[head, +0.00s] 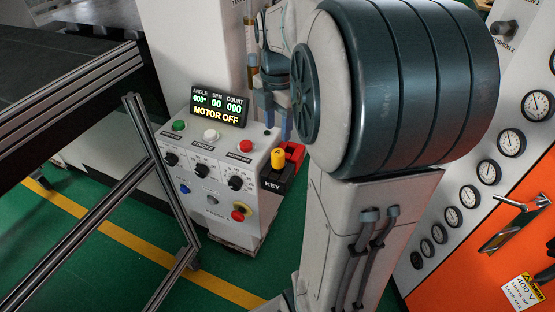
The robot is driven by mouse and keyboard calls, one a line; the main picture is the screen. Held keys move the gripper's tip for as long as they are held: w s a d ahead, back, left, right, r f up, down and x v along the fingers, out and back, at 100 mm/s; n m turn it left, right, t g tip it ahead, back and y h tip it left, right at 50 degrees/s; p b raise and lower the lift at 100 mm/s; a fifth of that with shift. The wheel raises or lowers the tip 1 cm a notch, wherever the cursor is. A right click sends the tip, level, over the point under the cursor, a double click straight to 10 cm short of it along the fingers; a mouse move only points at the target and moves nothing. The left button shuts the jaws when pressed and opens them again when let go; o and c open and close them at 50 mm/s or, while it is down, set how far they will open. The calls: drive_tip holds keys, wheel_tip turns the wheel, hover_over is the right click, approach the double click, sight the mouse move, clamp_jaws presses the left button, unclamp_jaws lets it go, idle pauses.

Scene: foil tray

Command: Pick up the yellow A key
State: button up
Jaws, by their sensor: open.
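The yellow key (278,157) is a small upright yellow piece at the right side of the control box, above a black block labelled "KEY" (273,185). Its lettering is too small to read. My gripper (277,129) is open, with its blue-grey fingers pointing down. It appears just above the yellow key in the head view, apart from it. I cannot tell the exact depth between them. My arm hides part of the gripper and the space to its right.
A red piece (294,150) sits right beside the yellow key. The control box (217,165) carries knobs, buttons and a display (218,105) reading "MOTOR OFF". A metal frame (160,180) stands at left. An orange and white gauge panel (470,260) stands at right.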

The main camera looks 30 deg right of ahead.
sight(278, 152)
wheel_tip(278, 152, down, 10)
drive_tip(key=shift+r+p, duration=0.25)
drive_tip(key=shift+p, duration=0.2)
drive_tip(key=shift+c, duration=0.2)
drive_tip(key=c, duration=0.7)
